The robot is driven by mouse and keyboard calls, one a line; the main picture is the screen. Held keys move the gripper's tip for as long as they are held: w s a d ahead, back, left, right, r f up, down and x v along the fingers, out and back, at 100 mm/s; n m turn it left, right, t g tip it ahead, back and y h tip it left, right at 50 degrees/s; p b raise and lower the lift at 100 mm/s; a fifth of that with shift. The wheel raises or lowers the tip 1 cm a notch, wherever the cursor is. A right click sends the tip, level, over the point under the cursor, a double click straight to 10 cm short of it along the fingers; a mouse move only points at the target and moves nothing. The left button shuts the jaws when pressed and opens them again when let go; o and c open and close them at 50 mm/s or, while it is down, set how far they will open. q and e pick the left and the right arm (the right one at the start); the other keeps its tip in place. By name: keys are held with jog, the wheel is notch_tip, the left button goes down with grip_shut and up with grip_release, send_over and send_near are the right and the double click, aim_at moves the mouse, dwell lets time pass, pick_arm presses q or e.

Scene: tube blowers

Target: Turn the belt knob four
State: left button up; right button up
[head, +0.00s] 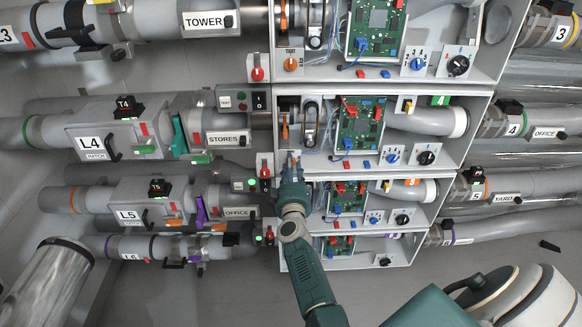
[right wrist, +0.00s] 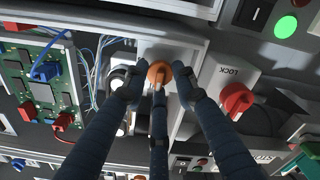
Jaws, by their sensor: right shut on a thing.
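The box marked with a green 4 (head: 440,100) is the second from the top in the head view. My right gripper (head: 291,166) is at the lower left corner of this box and covers the knob there. In the right wrist view, an orange knob (right wrist: 158,73) on a light plate sits between the dark fingers of my right gripper (right wrist: 160,88). The fingers are shut on it from both sides, with one finger across its front. The knob's label is hidden. My left gripper is not in view.
A red LOCK knob (right wrist: 236,100) is close beside the gripper. A green circuit board (head: 357,128), a blue dial (head: 392,155) and a black dial (head: 427,156) are in box four. A similar box lies directly below, behind my arm.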

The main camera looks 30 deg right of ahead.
jog(key=c, duration=0.4)
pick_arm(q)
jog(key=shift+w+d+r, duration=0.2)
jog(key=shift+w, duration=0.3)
pick_arm(e)
jog(key=shift+o, duration=0.2)
jog(key=m, duration=1.8)
